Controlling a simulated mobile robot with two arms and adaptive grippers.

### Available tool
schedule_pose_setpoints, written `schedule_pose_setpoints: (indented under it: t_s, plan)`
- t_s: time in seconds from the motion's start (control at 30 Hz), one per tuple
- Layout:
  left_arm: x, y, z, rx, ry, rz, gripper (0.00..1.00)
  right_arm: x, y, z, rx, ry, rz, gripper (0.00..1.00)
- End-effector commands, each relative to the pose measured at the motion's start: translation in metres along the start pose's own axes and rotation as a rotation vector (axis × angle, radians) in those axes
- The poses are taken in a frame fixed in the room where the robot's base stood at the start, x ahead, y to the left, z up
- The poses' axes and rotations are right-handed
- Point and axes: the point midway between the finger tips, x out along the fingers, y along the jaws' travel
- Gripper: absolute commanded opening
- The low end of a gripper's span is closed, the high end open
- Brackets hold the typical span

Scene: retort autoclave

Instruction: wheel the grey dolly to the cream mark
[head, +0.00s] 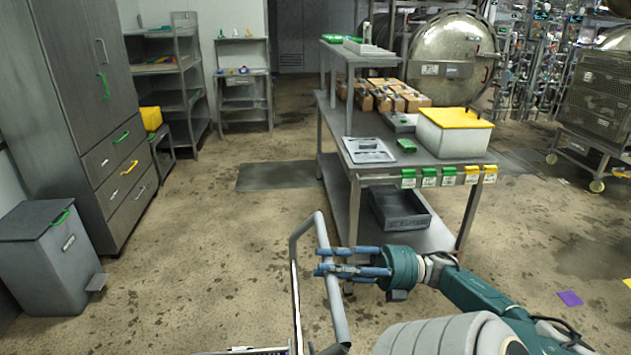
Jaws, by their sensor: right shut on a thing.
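The grey dolly shows mainly as its tubular push handle (338,312), standing upright at the bottom centre of the head view. A small part of its base edge may show at the bottom edge; the rest is out of view. My right gripper (328,262) is shut on the right upright of this handle, its blue fingers around the tube. My left gripper is not in view. I cannot make out a clearly cream mark. A yellow floor patch (627,284) is cut off at the right edge, and a purple patch (570,298) lies beside it.
A steel workbench (345,160) with boxes stands just beyond my right gripper. A grey bin (50,260) and a tall cabinet (75,100) line the left. A wheeled cage (595,100) stands at the far right. The floor between the cabinet and bench is open, with a dark mat (275,176).

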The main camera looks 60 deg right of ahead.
Motion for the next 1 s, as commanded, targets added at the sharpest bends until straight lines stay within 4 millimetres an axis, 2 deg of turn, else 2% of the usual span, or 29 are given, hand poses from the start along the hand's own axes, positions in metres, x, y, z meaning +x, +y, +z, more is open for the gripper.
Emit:
schedule_pose_setpoints:
  t_s: [0.4, 0.43, 0.5, 0.83, 1.0]
  plan:
    - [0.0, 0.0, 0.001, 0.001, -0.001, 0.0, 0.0, -0.003, -0.002, -0.001, 0.003, 0.001, -0.006, 0.0]
    - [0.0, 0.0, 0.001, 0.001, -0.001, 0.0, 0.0, -0.003, -0.002, -0.001, 0.003, 0.0, -0.006, 0.34]
    - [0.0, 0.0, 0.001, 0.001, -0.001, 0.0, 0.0, -0.003, -0.002, -0.001, 0.003, 0.001, -0.006, 0.47]
    - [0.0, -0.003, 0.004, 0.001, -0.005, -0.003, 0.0, -0.005, -0.001, 0.0, 0.001, 0.0, -0.003, 0.47]
    - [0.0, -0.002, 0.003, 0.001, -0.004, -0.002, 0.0, -0.025, -0.001, 0.001, 0.001, -0.005, -0.004, 0.47]
